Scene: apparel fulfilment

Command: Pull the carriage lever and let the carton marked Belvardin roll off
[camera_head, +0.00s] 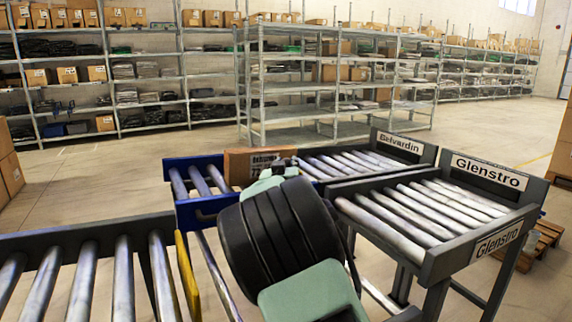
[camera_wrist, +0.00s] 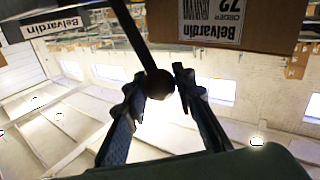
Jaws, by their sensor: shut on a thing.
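The brown carton (camera_head: 240,165) sits where the blue carriage (camera_head: 196,162) meets the Belvardin roller lane (camera_head: 352,162). In the wrist view the carton (camera_wrist: 275,22) shows a white label reading Belvardin, upside down. The carriage lever (camera_wrist: 138,38) is a dark rod ending in a round knob (camera_wrist: 159,84). My gripper (camera_wrist: 156,84) is shut on this knob, one finger on each side. In the head view my arm hides the lever and much of my gripper. I cannot tell whether the carton rests on the carriage, the lane or both.
The Belvardin sign (camera_head: 401,144) marks the far lane's end. Beside it is an empty roller lane with Glenstro signs (camera_head: 490,172). Another roller conveyor (camera_head: 85,275) with a yellow end bar (camera_head: 188,277) stands at left front. Storage racks (camera_head: 330,85) line the back; open floor lies between.

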